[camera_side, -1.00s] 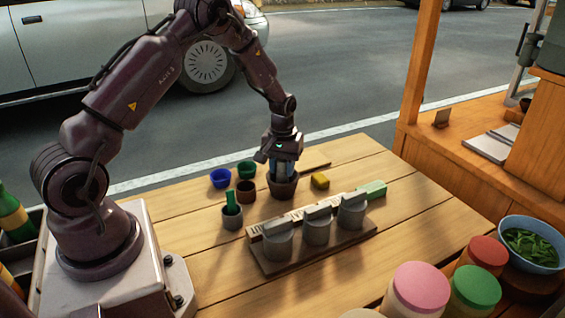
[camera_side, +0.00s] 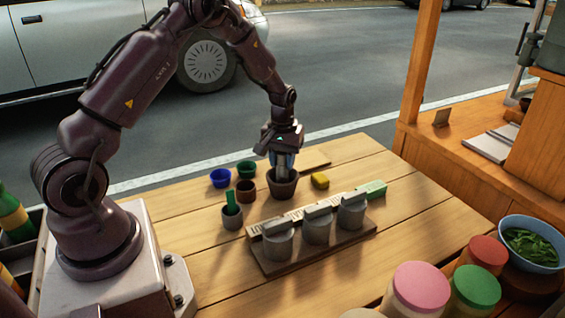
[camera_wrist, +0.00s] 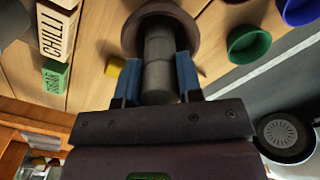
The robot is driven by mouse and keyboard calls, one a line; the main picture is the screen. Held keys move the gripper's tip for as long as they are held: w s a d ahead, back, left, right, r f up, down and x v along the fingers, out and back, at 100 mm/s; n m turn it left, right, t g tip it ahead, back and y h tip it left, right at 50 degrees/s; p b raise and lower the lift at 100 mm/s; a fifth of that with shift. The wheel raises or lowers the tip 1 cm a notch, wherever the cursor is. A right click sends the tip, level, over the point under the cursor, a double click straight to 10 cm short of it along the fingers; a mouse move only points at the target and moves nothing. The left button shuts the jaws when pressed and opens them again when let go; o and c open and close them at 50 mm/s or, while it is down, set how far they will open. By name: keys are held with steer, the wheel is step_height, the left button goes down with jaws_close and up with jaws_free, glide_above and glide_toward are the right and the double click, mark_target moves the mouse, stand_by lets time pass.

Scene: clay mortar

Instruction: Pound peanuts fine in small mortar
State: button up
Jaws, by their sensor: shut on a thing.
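The small dark clay mortar (camera_side: 283,190) stands on the wooden table, and its rim (camera_wrist: 193,48) shows in the wrist view. My gripper (camera_side: 283,163) is above the mortar, pointing down. In the wrist view my gripper (camera_wrist: 160,72) has its blue fingers shut on a grey pestle (camera_wrist: 159,70), one on each side. The pestle's far end reaches into the mortar's mouth. Whether it touches the bottom is hidden. No peanuts can be made out inside the mortar.
A blue bowl (camera_side: 220,178), a green bowl (camera_side: 246,168) and a brown cup (camera_side: 246,191) stand left of the mortar. A grey cup (camera_side: 232,217) holds something green. A yellow block (camera_side: 320,181) lies right. A rack (camera_side: 275,265) with three grey pots is in front.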

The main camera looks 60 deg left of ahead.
steer(key=shift+r, duration=0.1)
steer(key=shift+r, duration=4.5)
steer(key=shift+f, duration=4.45)
steer(key=shift+f, duration=0.25)
steer(key=shift+f, duration=0.9)
steer(key=shift+r, duration=1)
